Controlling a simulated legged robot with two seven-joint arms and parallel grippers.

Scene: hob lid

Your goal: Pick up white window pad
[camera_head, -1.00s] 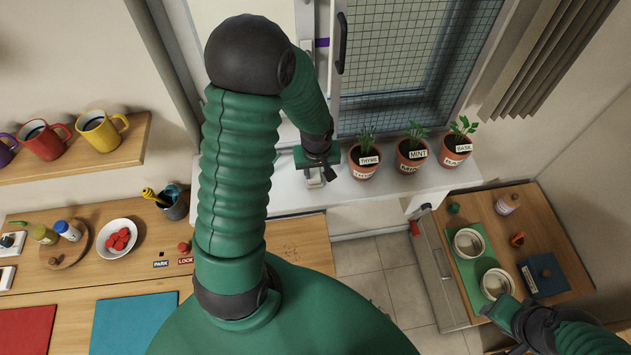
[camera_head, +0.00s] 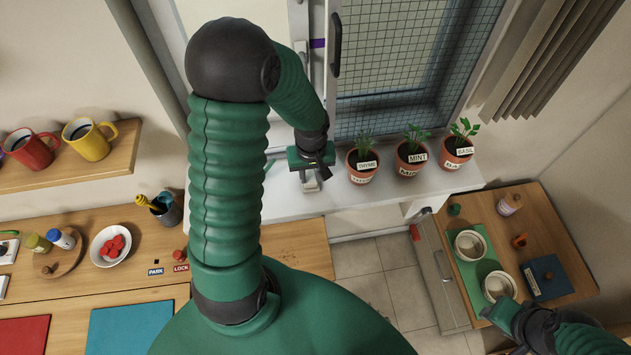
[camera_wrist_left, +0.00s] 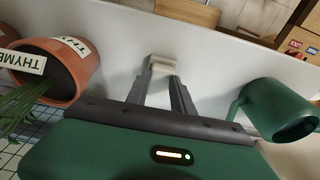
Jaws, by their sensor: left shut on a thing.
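The white window pad (camera_head: 311,186) is a small pale block at the window sill, below the window's lower frame. It also shows in the left wrist view (camera_wrist_left: 161,63), between the fingertips. My left gripper (camera_head: 310,180) is shut on the pad, with its fingers pointing down to the sill. Whether the pad still touches the sill is hard to tell. My right gripper (camera_head: 499,310) is at the lower right, by the bowls; its fingers are too unclear to tell their state.
The thyme pot (camera_head: 361,175) stands close to the right of my left gripper, with mint (camera_head: 408,170) and basil (camera_head: 455,161) pots beyond. A green watering can (camera_wrist_left: 280,108) stands on the sill on the gripper's other side. Two bowls sit on the right-hand counter.

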